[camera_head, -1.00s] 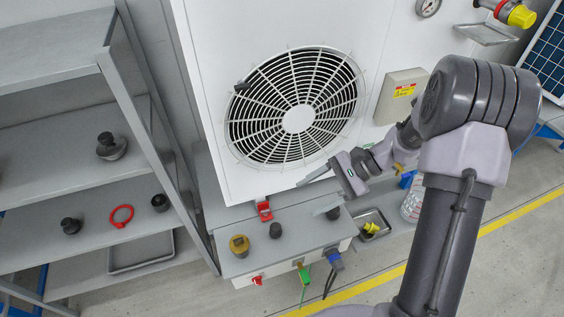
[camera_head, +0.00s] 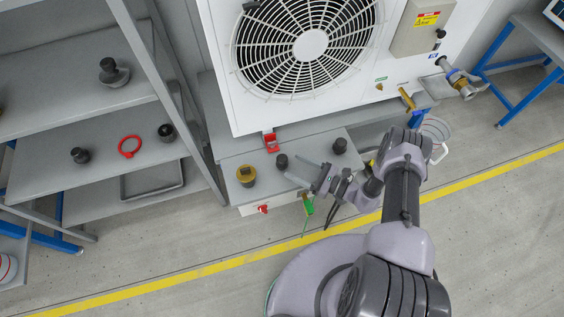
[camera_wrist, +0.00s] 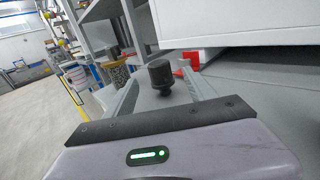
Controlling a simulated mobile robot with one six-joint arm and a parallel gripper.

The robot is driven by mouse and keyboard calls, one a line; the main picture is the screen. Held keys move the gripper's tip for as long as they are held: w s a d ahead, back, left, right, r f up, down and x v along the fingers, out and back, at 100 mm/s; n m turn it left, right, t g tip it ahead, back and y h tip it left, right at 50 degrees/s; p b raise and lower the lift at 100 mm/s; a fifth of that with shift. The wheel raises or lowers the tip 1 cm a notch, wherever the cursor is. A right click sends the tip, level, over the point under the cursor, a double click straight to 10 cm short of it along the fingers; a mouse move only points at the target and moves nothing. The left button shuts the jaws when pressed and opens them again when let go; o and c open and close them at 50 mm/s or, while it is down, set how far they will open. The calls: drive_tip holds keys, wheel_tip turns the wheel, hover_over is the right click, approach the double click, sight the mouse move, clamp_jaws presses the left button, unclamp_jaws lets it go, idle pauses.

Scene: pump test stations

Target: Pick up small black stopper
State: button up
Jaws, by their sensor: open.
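A small black stopper (camera_head: 282,161) stands upright on the grey bench (camera_head: 228,164) below the white fan unit. In the wrist view the stopper (camera_wrist: 160,74) appears between and just beyond the two finger tips, with no visible contact. My gripper (camera_head: 297,171) is open and empty, just right of that stopper, low over the bench; its fingers also show in the wrist view (camera_wrist: 160,88). A second black stopper (camera_head: 340,146) stands farther right on the bench. A brass-coloured cap (camera_head: 246,175) stands to the left.
A red part (camera_head: 270,142) sits behind the stopper, near the fan unit (camera_head: 225,100). The grey shelf rack (camera_head: 60,165) at left holds more black parts, a red ring (camera_head: 129,147) and a tray (camera_head: 152,181). A green tag (camera_head: 308,204) hangs at the bench front. The floor in front is open.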

sight(287, 163)
drive_tip(key=b+x, duration=0.1)
drive_tip(key=x, duration=0.5)
drive_tip(key=shift+a, duration=0.1)
drive_tip(key=c, duration=1.2)
